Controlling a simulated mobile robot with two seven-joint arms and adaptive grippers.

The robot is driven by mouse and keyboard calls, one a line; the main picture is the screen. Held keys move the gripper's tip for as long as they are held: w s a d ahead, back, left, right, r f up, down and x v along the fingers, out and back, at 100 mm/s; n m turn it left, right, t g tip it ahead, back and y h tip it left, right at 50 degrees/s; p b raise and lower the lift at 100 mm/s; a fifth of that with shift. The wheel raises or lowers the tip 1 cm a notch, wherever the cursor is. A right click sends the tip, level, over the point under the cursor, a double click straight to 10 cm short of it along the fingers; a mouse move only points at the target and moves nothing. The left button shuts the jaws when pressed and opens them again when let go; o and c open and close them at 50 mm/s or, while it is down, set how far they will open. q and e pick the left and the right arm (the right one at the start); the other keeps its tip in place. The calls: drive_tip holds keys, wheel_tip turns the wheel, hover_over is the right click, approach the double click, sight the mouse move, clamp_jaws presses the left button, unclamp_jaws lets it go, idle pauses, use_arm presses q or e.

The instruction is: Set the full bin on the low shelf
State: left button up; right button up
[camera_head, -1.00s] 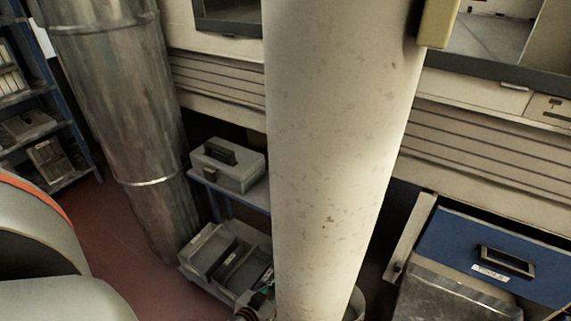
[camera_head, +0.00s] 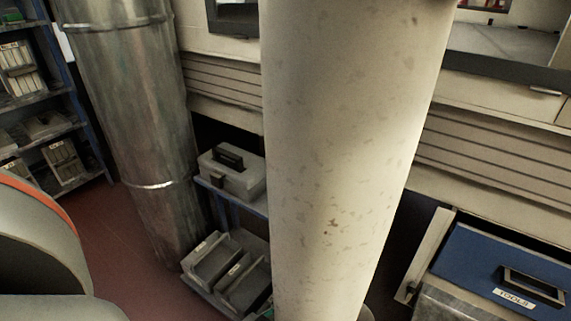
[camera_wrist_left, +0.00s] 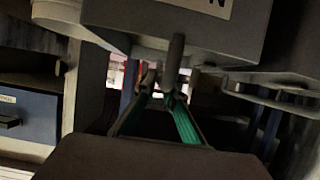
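Two grey open bins, a left one (camera_head: 210,262) and a right one (camera_head: 246,285), stand side by side on the low shelf in the head view. Their contents are hard to make out. In the left wrist view a grey bin (camera_wrist_left: 190,20) with a white label fills the top, beyond my left gripper (camera_wrist_left: 160,85). The green-padded fingers converge to a narrow gap beside a thin dark upright piece. I cannot tell whether they grip it. In the head view the pale column hides most of that gripper. My right gripper is out of view.
A thick pale column (camera_head: 345,150) stands in front, partly hiding the shelf. A metal duct (camera_head: 135,130) stands left of the shelf. A grey toolbox (camera_head: 235,178) sits on the upper shelf. A blue drawer (camera_head: 500,265) is at right. Red floor (camera_head: 125,245) is open at left.

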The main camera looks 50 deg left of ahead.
use_arm(q)
drive_tip(key=shift+o, duration=0.9)
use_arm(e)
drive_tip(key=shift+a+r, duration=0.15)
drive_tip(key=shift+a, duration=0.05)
use_arm(q)
drive_tip(key=shift+w+r+p, duration=0.15)
drive_tip(key=shift+r+p, duration=0.2)
drive_tip(key=shift+r, duration=0.05)
drive_tip(key=p+v, duration=0.1)
drive_tip(key=v, duration=1.1)
drive_tip(key=shift+f, duration=0.25)
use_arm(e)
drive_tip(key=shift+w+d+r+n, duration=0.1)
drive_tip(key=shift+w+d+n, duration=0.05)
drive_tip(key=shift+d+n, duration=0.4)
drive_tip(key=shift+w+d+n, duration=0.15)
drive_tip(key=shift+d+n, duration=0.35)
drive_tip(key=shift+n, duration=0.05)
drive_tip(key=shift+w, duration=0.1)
